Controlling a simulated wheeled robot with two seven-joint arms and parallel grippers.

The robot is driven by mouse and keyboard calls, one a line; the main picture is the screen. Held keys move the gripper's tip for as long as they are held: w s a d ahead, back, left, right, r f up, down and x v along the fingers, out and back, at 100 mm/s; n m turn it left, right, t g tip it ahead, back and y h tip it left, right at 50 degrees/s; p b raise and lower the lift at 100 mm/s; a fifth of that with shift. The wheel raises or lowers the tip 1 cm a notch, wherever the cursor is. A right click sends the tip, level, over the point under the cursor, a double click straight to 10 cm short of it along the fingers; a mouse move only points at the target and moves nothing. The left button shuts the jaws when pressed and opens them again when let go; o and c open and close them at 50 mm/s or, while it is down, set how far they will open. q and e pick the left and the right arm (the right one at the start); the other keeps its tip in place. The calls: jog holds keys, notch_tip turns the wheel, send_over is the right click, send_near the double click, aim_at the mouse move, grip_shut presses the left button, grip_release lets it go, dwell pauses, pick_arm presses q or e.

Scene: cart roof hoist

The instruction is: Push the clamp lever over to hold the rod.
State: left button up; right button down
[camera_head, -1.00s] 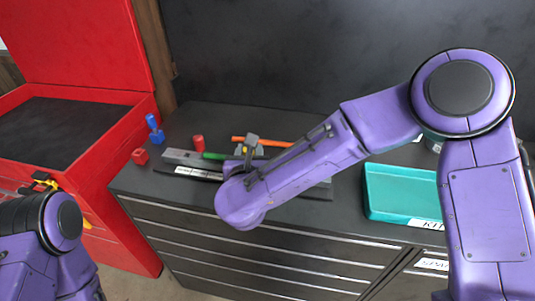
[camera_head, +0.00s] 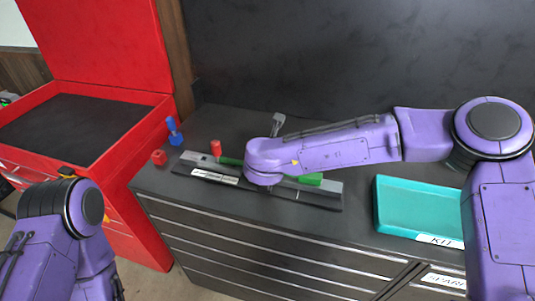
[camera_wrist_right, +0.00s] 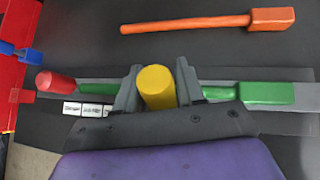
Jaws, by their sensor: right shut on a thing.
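In the right wrist view, the grey fingers of my right gripper (camera_wrist_right: 158,72) are closed around a yellow cylinder (camera_wrist_right: 157,88), apparently the clamp lever's knob. A green rod (camera_wrist_right: 215,92) with a thick green end block (camera_wrist_right: 267,93) runs behind it, along a grey fixture. A red cylinder (camera_wrist_right: 57,82) stands at the fixture's left end. In the head view, my right forearm covers the gripper and the yellow knob. The green end block (camera_head: 309,179) and red cylinder (camera_head: 215,147) show on either side. Whether the lever bears on the rod is hidden. My left gripper is out of view.
An orange tool (camera_wrist_right: 208,22) lies behind the fixture. A teal tray (camera_head: 383,213) stands right on the dark cabinet top. A red cube (camera_head: 159,157) and blue object (camera_head: 174,130) are at its left edge, beside the red cart (camera_head: 112,150). The cabinet's front left is clear.

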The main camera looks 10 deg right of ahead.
jog(key=c, duration=0.8)
grip_release()
jog(key=b+v, duration=0.3)
jog(key=v, duration=0.7)
jog(key=shift+s+r, duration=0.1)
jog(key=shift+s, duration=0.05)
